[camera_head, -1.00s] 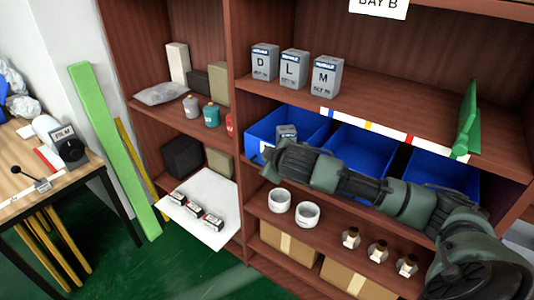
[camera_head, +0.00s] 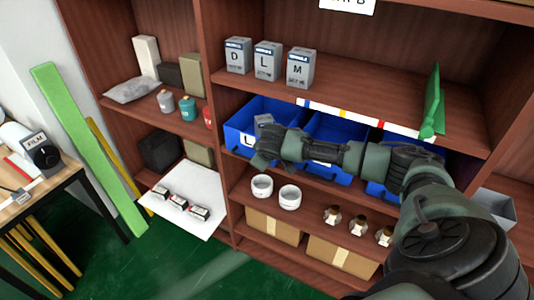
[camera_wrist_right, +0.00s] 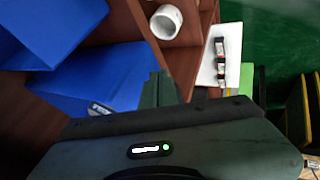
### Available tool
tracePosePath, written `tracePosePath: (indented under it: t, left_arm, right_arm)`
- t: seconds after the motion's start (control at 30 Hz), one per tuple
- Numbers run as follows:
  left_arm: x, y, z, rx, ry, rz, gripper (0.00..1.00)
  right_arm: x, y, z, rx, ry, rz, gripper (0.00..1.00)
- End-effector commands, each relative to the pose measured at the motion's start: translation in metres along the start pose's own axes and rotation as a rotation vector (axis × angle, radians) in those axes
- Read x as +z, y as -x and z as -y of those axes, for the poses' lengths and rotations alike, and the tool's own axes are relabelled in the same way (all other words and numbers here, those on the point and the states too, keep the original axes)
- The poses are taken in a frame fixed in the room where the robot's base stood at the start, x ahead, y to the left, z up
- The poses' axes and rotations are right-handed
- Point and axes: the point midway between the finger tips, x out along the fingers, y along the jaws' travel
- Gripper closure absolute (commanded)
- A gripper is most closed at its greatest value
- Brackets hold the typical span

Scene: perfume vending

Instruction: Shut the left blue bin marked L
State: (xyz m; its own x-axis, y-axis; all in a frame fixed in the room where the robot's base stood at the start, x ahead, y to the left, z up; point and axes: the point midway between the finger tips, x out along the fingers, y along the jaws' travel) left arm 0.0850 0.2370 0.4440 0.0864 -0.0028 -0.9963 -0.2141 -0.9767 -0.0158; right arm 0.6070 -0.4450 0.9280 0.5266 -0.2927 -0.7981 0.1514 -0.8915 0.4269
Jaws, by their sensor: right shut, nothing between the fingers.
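The left blue bin (camera_head: 236,128) sits pulled out on the middle shelf. Its white label marked L (camera_head: 247,140) shows at its front left. A small grey box (camera_head: 264,119) is inside it. My right gripper (camera_head: 262,160) is shut and empty, at the right part of the bin's front; I cannot tell whether it touches. In the right wrist view, the shut fingers (camera_wrist_right: 159,88) are beside the blue bin (camera_wrist_right: 112,66), with the box (camera_wrist_right: 99,108) in it. My right forearm covers parts of the bins. My left gripper is not in view.
The middle blue bin (camera_head: 325,128) and right blue bin (camera_head: 376,190) stand to the right. White cups (camera_head: 289,197) and brown bottles (camera_head: 357,224) stand on the shelf below. A white tray (camera_head: 195,222) juts out at left. Boxes (camera_head: 267,62) stand on the shelf above.

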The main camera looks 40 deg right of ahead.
Motion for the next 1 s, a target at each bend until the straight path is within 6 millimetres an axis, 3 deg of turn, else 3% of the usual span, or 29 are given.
tracePosePath:
  t: [0.2,0.6,0.83,1.0]
  left_arm:
    - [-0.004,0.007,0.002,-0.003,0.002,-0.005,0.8]
    - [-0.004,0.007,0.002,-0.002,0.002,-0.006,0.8]
    - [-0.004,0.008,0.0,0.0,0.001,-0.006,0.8]
    - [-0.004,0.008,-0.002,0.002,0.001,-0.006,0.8]
  right_arm:
    - [0.0,-0.008,-0.015,-0.002,0.001,0.001,1.0]
    - [0.0,-0.01,-0.019,-0.002,0.001,0.001,1.0]
    - [0.0,-0.026,-0.048,-0.001,-0.001,0.003,1.0]
    - [0.0,-0.029,-0.055,0.0,0.001,0.0,1.0]
